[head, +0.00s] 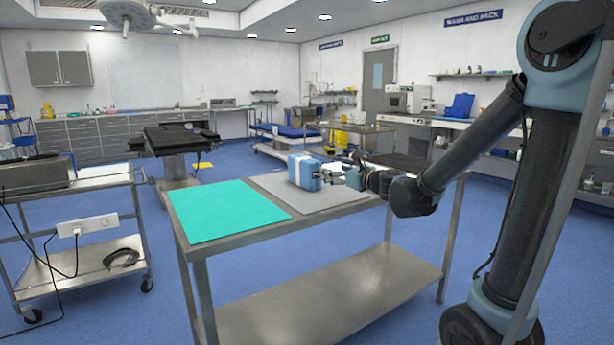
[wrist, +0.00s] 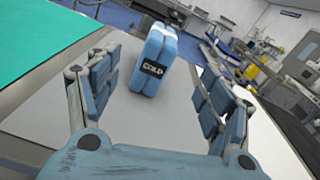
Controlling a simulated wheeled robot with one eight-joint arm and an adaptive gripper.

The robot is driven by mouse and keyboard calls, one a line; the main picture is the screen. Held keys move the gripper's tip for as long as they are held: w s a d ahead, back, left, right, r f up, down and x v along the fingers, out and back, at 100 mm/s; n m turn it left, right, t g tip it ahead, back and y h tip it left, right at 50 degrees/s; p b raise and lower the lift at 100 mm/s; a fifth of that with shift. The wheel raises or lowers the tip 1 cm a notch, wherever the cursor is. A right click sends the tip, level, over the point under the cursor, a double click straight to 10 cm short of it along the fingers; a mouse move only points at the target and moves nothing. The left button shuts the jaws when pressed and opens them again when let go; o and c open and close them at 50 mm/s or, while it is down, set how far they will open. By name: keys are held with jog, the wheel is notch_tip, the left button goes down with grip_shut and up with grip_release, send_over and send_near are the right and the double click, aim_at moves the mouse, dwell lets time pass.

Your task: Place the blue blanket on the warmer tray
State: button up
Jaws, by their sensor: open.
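The blue blanket (head: 304,171) is a folded light-blue bundle with a white band. It stands on a grey mat (head: 345,188) on the steel table. In the wrist view the blanket (wrist: 158,52) shows a dark label reading "COLD". My gripper (head: 335,174) is just right of the blanket in the head view, low over the table. In the wrist view my gripper (wrist: 158,85) is open, with the blanket ahead between the lines of its fingers. I see no clear grip on it. I cannot tell for sure which surface is the warmer tray.
A teal sheet (head: 225,211) lies left of the grey mat on the same table. A steel cart (head: 80,185) at the left bears a metal box (head: 35,172), with a power strip (head: 88,226) and cables. A black-padded operating table (head: 180,138) stands behind. Blue floor lies between them.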

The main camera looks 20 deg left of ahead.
jog(key=w+a+m, duration=0.2)
jog(key=m, duration=0.1)
send_near(306, 158)
jog(key=shift+t, duration=0.3)
jog(key=a, duration=0.1)
jog(key=w+a, duration=0.2)
jog(key=a, duration=0.1)
jog(key=shift+f, duration=0.35)
jog(key=shift+x, duration=2.5)
jog(key=shift+w+d, duration=0.15)
grip_shut()
